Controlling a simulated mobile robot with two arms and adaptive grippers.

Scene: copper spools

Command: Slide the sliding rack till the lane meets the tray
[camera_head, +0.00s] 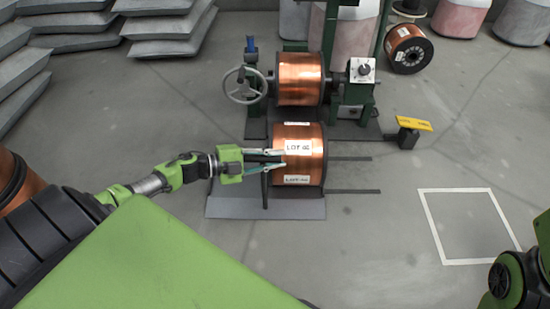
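A copper spool (313,153) labelled "LOT 06" sits on its side in the middle, over a low grey plate (235,207). Two dark parallel rails (352,191) stick out to its right. I cannot tell for sure which part is the sliding rack, its lane or the tray. My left gripper (284,159) is at the spool's left end, its fingers reaching right, with a dark upright bar (265,188) just below them. The fingertips look a little apart; whether they hold anything is unclear. My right gripper is out of view; only part of that arm shows at bottom right.
Behind stands a green machine with a handwheel (243,86), another copper spool (300,79) and a dial box (362,70). A yellow sign (414,124) stands right. A white floor square (467,192) is empty. Grey slabs (65,22) are stacked upper left.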

